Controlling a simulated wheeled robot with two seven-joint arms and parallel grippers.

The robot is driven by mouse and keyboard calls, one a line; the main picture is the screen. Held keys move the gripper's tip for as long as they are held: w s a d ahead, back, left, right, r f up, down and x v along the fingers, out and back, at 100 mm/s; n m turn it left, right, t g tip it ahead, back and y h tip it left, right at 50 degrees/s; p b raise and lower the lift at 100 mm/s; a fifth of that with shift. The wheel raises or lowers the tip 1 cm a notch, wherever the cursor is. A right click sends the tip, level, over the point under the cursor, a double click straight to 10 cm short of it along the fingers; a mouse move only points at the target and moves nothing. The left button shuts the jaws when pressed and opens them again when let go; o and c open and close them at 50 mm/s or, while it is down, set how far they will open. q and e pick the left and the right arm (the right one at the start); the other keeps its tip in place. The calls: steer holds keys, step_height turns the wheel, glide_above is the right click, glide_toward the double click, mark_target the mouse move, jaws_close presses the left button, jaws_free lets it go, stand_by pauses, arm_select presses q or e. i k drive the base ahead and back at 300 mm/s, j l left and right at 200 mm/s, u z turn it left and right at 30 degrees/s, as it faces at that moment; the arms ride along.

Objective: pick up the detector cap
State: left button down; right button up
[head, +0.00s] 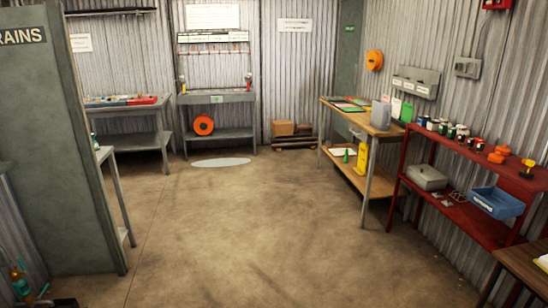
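I cannot pick out the detector cap for certain in the head view. A small rounded orange object (498,154) sits on the top of the red shelf unit at the right; it is too small to tell whether it is a cap. A yellow-topped object (528,167) stands to its right on the same top. Neither of my grippers shows in this view.
The red shelf unit (470,160) also bears several small tins, and a blue bin (497,202) and a grey box (427,177) below. A wooden bench (352,115) stands left of it. A grey partition (75,190) blocks the left. The middle floor (230,225) is clear.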

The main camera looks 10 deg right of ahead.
mark_target(495, 159)
steer(key=i+z, duration=0.45)
steer(key=i, duration=0.25)
steer(key=i+j+z, duration=0.2)
steer(key=i+z, duration=0.25)
steer(key=i, duration=0.25)
steer(key=i+l+z, duration=0.15)
steer(key=i+z, duration=0.55)
steer(key=i, duration=0.15)
steer(key=i+j+z, duration=0.1)
steer(key=i+z, duration=0.25)
steer(key=i+l, duration=0.1)
steer(key=i, duration=0.4)
steer(key=i+l, duration=0.1)
steer(key=i, duration=0.4)
